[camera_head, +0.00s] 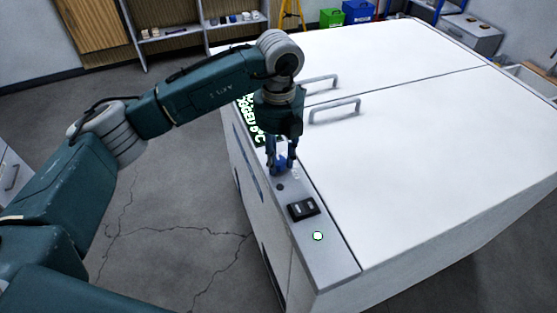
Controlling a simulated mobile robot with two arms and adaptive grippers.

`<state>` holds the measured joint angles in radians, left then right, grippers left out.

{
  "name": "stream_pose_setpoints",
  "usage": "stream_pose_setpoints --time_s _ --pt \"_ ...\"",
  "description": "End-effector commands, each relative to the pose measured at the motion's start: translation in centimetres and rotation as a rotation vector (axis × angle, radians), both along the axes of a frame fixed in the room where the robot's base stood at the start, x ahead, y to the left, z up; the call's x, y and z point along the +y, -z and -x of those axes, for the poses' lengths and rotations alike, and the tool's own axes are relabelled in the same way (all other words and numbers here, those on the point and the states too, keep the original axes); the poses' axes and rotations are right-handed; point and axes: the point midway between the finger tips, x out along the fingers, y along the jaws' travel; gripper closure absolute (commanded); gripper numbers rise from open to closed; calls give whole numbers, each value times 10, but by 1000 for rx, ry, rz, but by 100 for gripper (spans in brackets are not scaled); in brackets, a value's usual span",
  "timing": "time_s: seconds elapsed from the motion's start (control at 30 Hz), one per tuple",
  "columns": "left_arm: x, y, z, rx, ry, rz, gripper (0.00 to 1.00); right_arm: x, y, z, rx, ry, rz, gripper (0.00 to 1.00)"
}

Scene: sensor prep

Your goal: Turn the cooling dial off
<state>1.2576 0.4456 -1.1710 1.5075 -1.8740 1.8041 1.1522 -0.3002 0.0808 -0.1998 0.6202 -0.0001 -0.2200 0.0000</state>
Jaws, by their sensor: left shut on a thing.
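A large white cooling unit (430,160) fills the right and middle of the head view. A grey control strip (322,262) runs along its near left edge. My right gripper is not in view.
A black rocker switch (303,208) and a lit round lamp (318,236) sit on the strip nearer to me. Two metal handles (335,110) stand up from the lid behind the gripper. Cracked floor (170,250) lies clear to the left.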

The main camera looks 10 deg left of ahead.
Motion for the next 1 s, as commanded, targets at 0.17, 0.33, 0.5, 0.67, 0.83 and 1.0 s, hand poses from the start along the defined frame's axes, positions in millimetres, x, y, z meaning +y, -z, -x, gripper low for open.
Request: stream_pose_setpoints --time_s 0.17,0.33,0.5,0.67,0.83,1.0 --pt "0 -3 -4 -14 -93 4 96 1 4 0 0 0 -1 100" --pt "1 -4 -4 -15 -143 4 96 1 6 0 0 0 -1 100" --pt "1 -5 -5 -16 -165 4 96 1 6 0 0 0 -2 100" --pt "1 -5 -5 -16 -170 5 96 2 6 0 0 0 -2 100" --pt "1 -5 -5 -16 -170 5 96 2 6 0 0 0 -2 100" --pt "1 -5 -5 -14 -169 3 51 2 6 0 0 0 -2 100"
